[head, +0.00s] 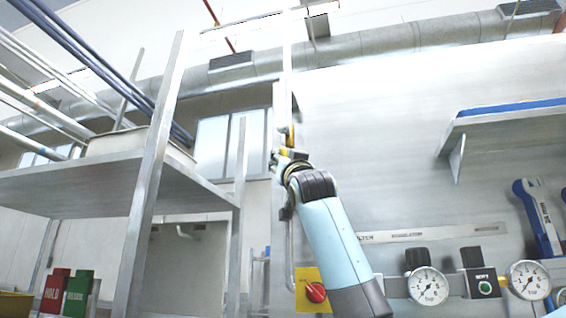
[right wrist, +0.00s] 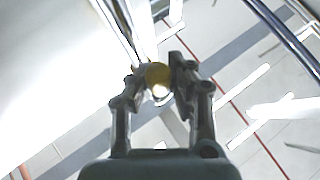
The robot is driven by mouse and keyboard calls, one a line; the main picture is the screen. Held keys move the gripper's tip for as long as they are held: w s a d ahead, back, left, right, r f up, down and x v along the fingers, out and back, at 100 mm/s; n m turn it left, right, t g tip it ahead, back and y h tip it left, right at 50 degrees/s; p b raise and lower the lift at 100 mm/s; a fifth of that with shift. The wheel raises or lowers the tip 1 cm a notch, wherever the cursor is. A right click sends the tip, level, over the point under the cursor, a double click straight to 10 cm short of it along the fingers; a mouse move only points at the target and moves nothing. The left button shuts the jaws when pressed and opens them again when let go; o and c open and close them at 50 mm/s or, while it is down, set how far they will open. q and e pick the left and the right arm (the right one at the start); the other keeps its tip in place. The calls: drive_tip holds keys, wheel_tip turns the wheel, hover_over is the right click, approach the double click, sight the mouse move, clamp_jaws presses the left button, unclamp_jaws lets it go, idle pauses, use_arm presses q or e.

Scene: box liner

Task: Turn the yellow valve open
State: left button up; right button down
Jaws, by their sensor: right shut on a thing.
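The yellow valve handle (head: 290,136) shows as a small yellow part on a vertical pipe (head: 290,245) beside the edge of the grey panel, high in the middle of the head view. My right gripper (head: 279,157) is at the valve, at the end of my light blue arm reaching up. In the right wrist view, the yellow handle (right wrist: 158,74) sits between the two fingertips of my right gripper (right wrist: 157,83), which is shut on it. The gripper partly hides the valve, so the handle's exact angle is hard to tell. My left gripper is not in view.
A metal shelf rack (head: 150,190) stands at left. On the panel below are a red knob on a yellow plate (head: 315,291) and pressure gauges (head: 428,285). A wall shelf (head: 510,125) juts out at upper right. Red and green boxes (head: 78,290) are at lower left.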

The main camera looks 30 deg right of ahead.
drive_tip(key=c, duration=1.2)
unclamp_jaws()
drive_tip(key=shift+o, duration=0.2)
drive_tip(key=shift+s+f, duration=0.1)
drive_tip(key=v, duration=1.2)
